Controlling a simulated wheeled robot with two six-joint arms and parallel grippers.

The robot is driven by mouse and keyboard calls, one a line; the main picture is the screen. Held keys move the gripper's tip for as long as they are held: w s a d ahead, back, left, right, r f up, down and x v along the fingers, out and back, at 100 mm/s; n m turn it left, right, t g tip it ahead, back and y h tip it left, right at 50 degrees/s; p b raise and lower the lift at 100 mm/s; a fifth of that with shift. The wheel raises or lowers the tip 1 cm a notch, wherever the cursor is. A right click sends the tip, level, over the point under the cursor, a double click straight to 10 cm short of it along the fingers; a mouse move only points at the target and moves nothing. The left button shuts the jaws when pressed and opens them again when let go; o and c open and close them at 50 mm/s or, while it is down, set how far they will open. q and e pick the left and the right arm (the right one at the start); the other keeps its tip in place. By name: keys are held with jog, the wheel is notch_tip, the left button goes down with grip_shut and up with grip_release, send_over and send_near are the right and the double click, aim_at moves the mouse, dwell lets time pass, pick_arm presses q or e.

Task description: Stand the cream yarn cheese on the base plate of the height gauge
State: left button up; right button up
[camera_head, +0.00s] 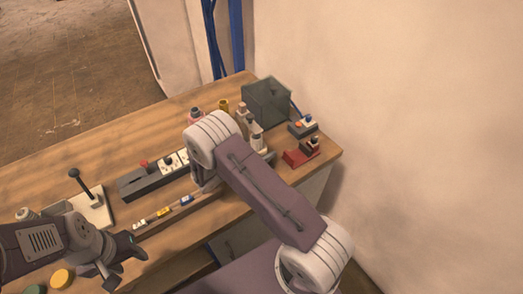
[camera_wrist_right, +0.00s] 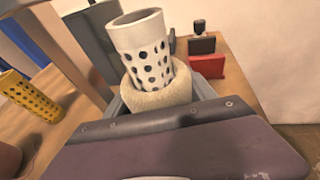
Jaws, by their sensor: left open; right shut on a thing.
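The cream yarn cheese (camera_wrist_right: 160,95), a cream winding on a white tube with dark holes, is held between the jaws of my right gripper (camera_wrist_right: 165,108) in the right wrist view. It leans slightly in that picture. In the head view my right arm hides most of this gripper. What looks like the height gauge, a pale base plate (camera_head: 98,212) with a dark post (camera_head: 85,187) and knob, stands at the left of the bench, empty beside the post. My left gripper (camera_head: 124,264) is open and empty near the front edge, right of and below the plate.
A dark box (camera_head: 267,102) stands at the back right, near a red block (camera_head: 297,157). A long dark strip (camera_head: 145,182) with switches lies mid-bench. A wall borders the right side.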

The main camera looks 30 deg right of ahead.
jog(key=shift+w+f, duration=0.1)
jog(key=shift+f, duration=0.15)
pick_arm(q)
jog(key=shift+f, duration=0.1)
pick_arm(e)
jog(key=shift+f, duration=0.1)
jog(key=o, duration=1.2)
jog(key=shift+o, duration=0.2)
jog(key=shift+a, duration=0.15)
pick_arm(q)
jog(key=shift+f+b, duration=0.5)
jog(key=shift+b, duration=0.1)
pick_arm(e)
jog(key=v, duration=1.2)
pick_arm(q)
jog(key=shift+a, duration=0.1)
